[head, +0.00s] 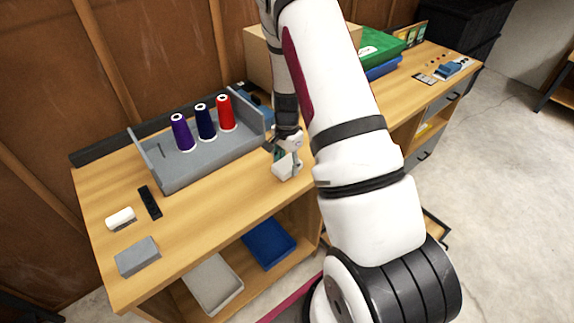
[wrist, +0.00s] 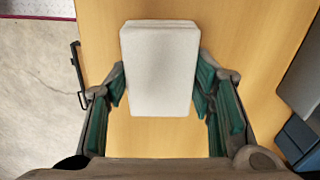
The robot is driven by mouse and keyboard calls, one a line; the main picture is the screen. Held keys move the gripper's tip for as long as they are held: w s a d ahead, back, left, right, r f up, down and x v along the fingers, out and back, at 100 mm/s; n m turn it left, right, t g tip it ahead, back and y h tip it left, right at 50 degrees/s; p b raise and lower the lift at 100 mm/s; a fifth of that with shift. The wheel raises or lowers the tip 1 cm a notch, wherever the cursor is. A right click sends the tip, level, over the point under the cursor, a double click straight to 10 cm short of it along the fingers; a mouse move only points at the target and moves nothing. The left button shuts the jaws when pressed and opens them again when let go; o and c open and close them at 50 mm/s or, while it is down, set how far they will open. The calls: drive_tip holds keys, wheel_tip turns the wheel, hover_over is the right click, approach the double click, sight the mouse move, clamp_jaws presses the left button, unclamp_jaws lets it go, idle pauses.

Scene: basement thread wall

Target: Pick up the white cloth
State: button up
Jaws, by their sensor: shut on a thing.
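The white cloth (wrist: 160,68) is a folded, pale block between my gripper's fingers in the wrist view. In the head view the white cloth (head: 286,168) shows below the fingertips, over the front part of the wooden bench (head: 222,196). My gripper (wrist: 160,90) is shut on the cloth, with a green-padded finger against each side. In the head view my gripper (head: 287,155) is partly hidden by its own wrist. I cannot tell whether the cloth still touches the bench top.
A grey tray (head: 178,172) with purple, navy and red thread cones stands left of my gripper. A white roll (head: 120,219), a black bar (head: 150,202) and a grey block (head: 137,256) lie at the bench's left. A cardboard box and green and blue bins stand behind my arm.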

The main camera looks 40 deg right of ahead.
sight(288, 164)
drive_tip(key=shift+r, duration=0.45)
drive_tip(key=shift+s+r, duration=0.2)
drive_tip(key=shift+r, duration=0.85)
drive_tip(key=s+d+r+b, duration=0.1)
drive_tip(key=s+d, duration=0.3)
drive_tip(key=s, duration=1.1)
drive_tip(key=shift+r, duration=0.1)
drive_tip(key=o, duration=0.5)
drive_tip(key=c, duration=0.5)
drive_tip(key=shift+s, duration=0.1)
